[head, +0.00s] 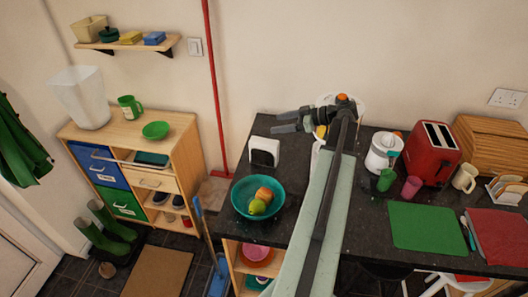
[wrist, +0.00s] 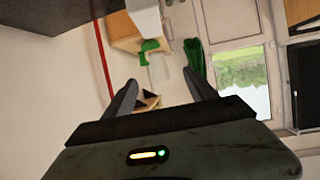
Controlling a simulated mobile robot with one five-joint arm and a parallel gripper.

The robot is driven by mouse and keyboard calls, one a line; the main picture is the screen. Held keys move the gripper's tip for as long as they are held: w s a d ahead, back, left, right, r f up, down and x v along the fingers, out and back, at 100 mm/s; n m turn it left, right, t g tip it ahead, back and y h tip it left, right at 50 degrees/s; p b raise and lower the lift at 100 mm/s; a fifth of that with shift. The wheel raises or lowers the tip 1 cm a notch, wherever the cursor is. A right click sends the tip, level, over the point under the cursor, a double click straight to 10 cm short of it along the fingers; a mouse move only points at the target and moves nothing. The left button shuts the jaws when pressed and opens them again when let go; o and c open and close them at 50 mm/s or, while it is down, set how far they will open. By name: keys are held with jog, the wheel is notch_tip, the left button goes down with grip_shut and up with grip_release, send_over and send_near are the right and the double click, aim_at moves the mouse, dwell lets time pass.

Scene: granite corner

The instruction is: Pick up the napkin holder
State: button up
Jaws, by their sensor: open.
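The napkin holder appears to be the small white upright holder with a dark opening (head: 264,152), standing near the left back of the dark counter in the head view. My gripper (head: 278,122) is above and slightly right of it in that view, pointing left, apart from it. In the wrist view my gripper (wrist: 161,80) shows two spread fingers with nothing held between them. I cannot make out the napkin holder for certain in the wrist view.
A teal fruit bowl (head: 258,198) stands in front of the holder on the counter (head: 330,238). A white juicer (head: 383,152), red toaster (head: 435,153) and green mat (head: 425,226) are to the right. A red pole (head: 213,80) stands behind the counter's left end.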

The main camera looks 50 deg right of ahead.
jog(key=b, duration=0.9)
send_near(266, 141)
jog(key=x, duration=0.4)
jog(key=shift+a+f, duration=0.15)
jog(key=shift+w+a+p, duration=0.1)
jog(key=shift+w+p, duration=0.1)
jog(key=shift+p, duration=0.1)
jog(key=b+x, duration=0.2)
jog(key=x, duration=0.4)
jog(key=shift+f, duration=0.1)
grip_shut()
